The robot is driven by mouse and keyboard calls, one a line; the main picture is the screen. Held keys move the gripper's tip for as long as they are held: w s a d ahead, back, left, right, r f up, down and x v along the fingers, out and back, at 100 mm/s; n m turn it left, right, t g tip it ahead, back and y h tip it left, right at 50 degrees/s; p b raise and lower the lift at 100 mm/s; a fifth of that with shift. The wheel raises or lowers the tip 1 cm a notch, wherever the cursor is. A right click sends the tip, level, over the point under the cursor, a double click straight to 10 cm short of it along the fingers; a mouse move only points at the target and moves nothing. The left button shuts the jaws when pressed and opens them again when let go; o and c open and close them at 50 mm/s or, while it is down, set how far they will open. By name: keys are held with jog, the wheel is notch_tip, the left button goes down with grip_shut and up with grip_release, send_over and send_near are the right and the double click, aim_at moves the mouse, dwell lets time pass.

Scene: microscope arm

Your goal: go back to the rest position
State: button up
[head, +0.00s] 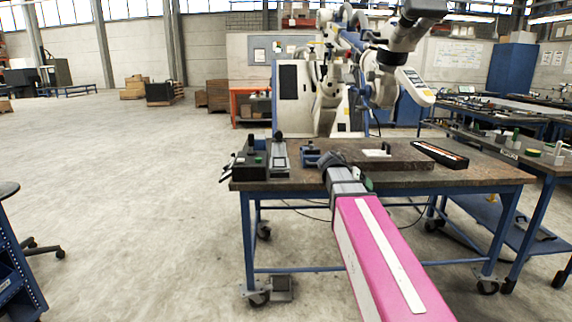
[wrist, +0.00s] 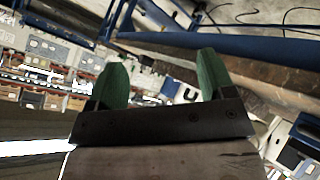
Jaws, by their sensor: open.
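My gripper shows in the wrist view (wrist: 162,75) as two green fingers set well apart, with nothing between them. In the head view my pink and grey arm reaches forward from the bottom right, and its dark end (head: 331,160) is over the front edge of the workbench (head: 440,180). The fingers themselves are too small to make out there. I cannot tell in the head view whether the gripper touches anything on the bench.
A black device (head: 262,160) stands at the bench's left end, and a long dark tray (head: 440,154) lies at its right. A large white-grey arm (head: 400,60) hangs above the back. A second bench stands at right. The floor (head: 130,200) to the left is mostly clear.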

jog(key=s+a+f+n+g+y, duration=0.1)
jog(key=s+a+f+n+y, duration=0.1)
jog(key=s+f, duration=0.4)
jog(key=s+a+f+n+g+y, duration=0.1)
jog(key=s+a+f+y, duration=0.3)
jog(key=f, duration=0.9)
jog(key=s+a+f+n+y, duration=0.2)
jog(key=s+f+n+y, duration=0.1)
jog(key=s+f, duration=0.5)
jog(key=shift+a+f+g, duration=0.4)
jog(key=shift+f, duration=0.45)
